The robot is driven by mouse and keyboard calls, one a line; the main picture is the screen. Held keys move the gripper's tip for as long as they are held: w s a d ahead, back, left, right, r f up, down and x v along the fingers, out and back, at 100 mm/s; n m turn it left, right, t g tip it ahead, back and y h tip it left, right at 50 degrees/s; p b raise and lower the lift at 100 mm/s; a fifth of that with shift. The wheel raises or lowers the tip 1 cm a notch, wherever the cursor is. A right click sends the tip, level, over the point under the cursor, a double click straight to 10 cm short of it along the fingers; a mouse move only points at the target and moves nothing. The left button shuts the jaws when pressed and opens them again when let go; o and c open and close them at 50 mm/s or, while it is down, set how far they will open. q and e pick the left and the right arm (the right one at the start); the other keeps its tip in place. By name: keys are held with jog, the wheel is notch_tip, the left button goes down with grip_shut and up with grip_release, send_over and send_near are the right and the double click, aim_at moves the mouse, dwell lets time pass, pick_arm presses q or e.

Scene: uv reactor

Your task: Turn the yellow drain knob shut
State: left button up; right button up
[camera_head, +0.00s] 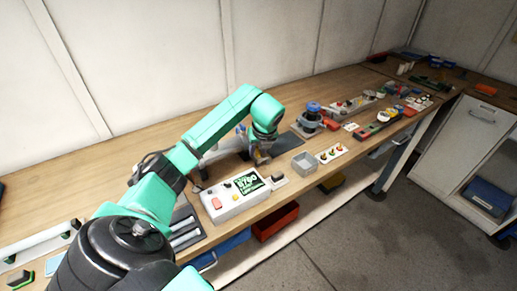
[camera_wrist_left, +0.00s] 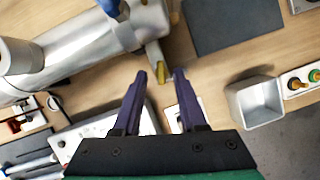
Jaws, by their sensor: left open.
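The yellow drain knob (camera_wrist_left: 162,72) shows in the left wrist view on a short metal outlet at the end of the silver reactor cylinder (camera_wrist_left: 85,45). My left gripper (camera_wrist_left: 160,76) is open, with its two purple fingers on either side of the knob. I cannot tell whether either finger touches it. In the head view my left gripper (camera_head: 259,157) points down at the bench beside the reactor, and the arm hides much of it. The knob cannot be made out there. My right gripper is not in view.
A white control box (camera_head: 224,207) with a green display stands in front of the reactor. A grey open bin (camera_head: 304,164) and a button panel (camera_head: 333,153) are to the right. A dark mat (camera_wrist_left: 235,22) lies beyond the knob. A blue part (camera_wrist_left: 110,6) tops the reactor.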

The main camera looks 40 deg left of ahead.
pick_arm(q)
jog(key=shift+c, duration=1.2)
jog(key=shift+w, duration=0.1)
grip_shut()
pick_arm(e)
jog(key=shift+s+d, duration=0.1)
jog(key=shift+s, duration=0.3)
